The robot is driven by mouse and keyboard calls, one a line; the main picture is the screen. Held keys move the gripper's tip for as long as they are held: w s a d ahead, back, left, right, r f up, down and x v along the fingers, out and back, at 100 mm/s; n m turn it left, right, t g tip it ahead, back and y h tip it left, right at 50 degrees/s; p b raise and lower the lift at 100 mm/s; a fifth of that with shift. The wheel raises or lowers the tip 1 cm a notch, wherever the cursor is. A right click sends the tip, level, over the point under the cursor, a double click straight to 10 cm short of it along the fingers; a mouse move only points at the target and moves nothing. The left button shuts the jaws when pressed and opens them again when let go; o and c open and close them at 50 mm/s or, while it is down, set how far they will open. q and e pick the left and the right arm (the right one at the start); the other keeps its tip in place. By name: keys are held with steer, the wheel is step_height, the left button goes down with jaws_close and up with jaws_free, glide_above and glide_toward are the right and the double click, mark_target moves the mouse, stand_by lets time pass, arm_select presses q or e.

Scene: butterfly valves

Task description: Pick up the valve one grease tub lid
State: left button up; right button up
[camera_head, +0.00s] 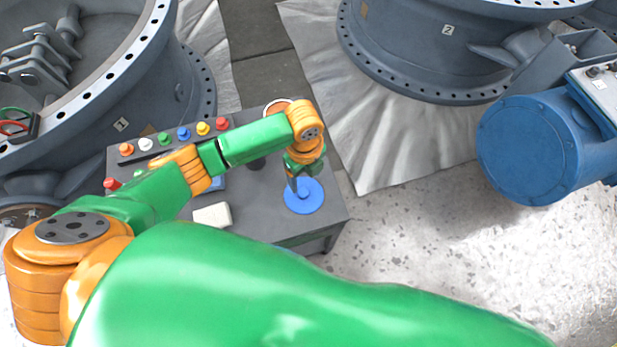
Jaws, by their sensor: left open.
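A round blue disc (312,199), which looks like the grease tub lid, lies flat near the right end of the grey table (262,222). My left gripper (295,187) points down over the disc's middle and is open. Its fingertips overlap the disc in the picture; I cannot tell whether they touch it or stand around a knob. The wrist hides part of the disc's far side. My right gripper is out of view.
Several coloured knobbed pieces (183,133) line the table's back edge. A white block (212,215) lies left of the disc. An orange-rimmed round thing (272,106) is partly hidden behind my wrist. Valve 1 (150,95), valve 2 (430,50) and a blue cylinder (525,150) surround the table.

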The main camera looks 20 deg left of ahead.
mark_target(303, 192)
arm_select(q)
steer(key=f, duration=0.1)
steer(key=s+f, duration=0.1)
steer(key=f, duration=0.1)
steer(key=s+f, duration=0.1)
steer(key=shift+f+b, duration=0.15)
steer(key=shift+b, duration=0.15)
steer(key=shift+w+f, duration=0.15)
steer(key=shift+f, duration=0.15)
steer(key=shift+w, duration=0.2)
steer(key=shift+s, duration=0.15)
steer(key=c, duration=1.1)
jaws_close()
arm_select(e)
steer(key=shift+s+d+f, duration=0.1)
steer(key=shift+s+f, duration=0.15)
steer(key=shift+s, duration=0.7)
arm_select(q)
steer(key=shift+r, duration=0.15)
